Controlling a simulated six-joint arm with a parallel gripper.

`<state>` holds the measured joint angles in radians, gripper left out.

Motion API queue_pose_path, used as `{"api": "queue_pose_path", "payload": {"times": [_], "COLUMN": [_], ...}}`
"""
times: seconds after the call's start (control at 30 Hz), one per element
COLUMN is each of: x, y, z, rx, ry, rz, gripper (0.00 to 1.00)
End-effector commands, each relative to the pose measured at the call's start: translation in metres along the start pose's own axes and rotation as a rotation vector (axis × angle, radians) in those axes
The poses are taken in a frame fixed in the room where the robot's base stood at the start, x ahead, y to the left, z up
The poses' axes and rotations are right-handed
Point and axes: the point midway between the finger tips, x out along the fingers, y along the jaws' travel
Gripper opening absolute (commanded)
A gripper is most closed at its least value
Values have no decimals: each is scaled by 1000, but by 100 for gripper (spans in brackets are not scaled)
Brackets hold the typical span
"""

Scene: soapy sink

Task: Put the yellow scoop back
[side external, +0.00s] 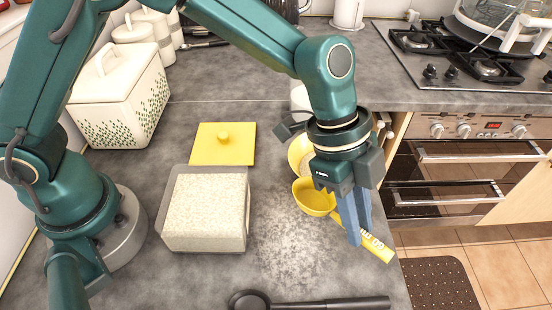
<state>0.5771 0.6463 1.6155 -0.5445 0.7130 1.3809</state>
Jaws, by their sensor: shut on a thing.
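The yellow scoop (313,198) is at the counter's right side, its round bowl to the left. I cannot tell whether the scoop touches the counter. A second yellow bowl-like thing (297,150) with pale contents shows behind the scoop, partly hidden by my gripper. A box of pale grains (205,210) stands left of the scoop. A yellow lid with a knob (225,143) lies flat behind the box.
A black ladle or spoon (330,303) lies along the front edge. A white patterned canister (118,98) stands at the back left. The stove (470,60) is at the back right. Pale specks are scattered on the grey counter (285,250) between box and scoop.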

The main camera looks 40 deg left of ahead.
Motion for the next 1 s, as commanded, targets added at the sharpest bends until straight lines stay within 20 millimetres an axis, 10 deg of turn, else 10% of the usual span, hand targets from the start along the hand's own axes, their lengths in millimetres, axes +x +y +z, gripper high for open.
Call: {"api": "queue_pose_path", "payload": {"times": [0.4,0.8,0.9,1.0], "x": [45,50,50,49], "y": [0,0,0,0], "z": [20,22,22,22], "rx": [-1,0,1,1], "ry": [-1,0,1,1], "rz": [3,0,0,0], "gripper": [0,0,50,50]}}
